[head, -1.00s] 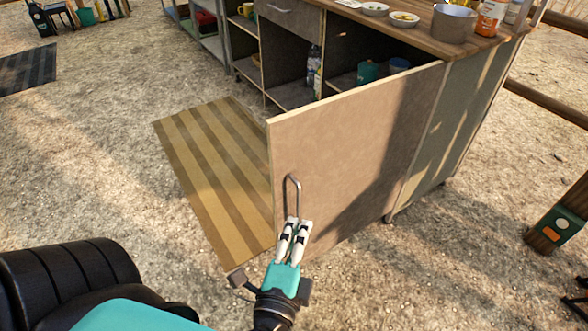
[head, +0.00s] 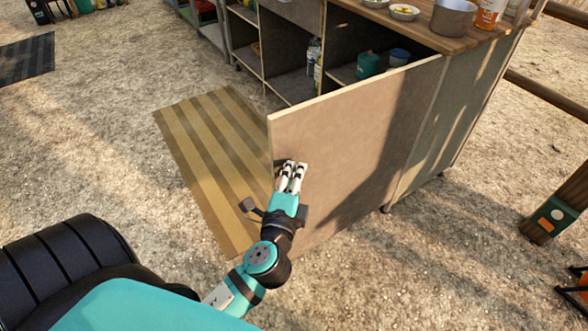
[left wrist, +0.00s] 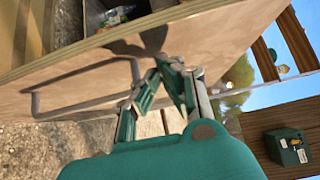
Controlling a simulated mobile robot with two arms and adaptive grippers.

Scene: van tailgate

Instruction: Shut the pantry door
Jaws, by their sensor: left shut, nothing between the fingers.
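The pantry door (head: 350,145) is a brown panel with a pale edge. It stands wide open, swung out from the cabinet, and hinges at its right end. My left gripper (head: 292,165) is shut and empty, its tips at the door's outer face near the free edge. In the left wrist view the fingers (left wrist: 155,68) meet their own shadow on the panel; I cannot tell whether they touch it. The metal handle (left wrist: 75,107) shows beside the fingers there, not between them. In the head view the gripper mostly hides it. My right gripper is out of view.
The cabinet's open shelves (head: 295,88) hold a bottle (head: 313,55) and a teal mug (head: 367,64). Bowls and a pot (head: 453,18) stand on the countertop. A striped mat (head: 205,150) lies left of the door. A wooden post (head: 562,210) stands at right.

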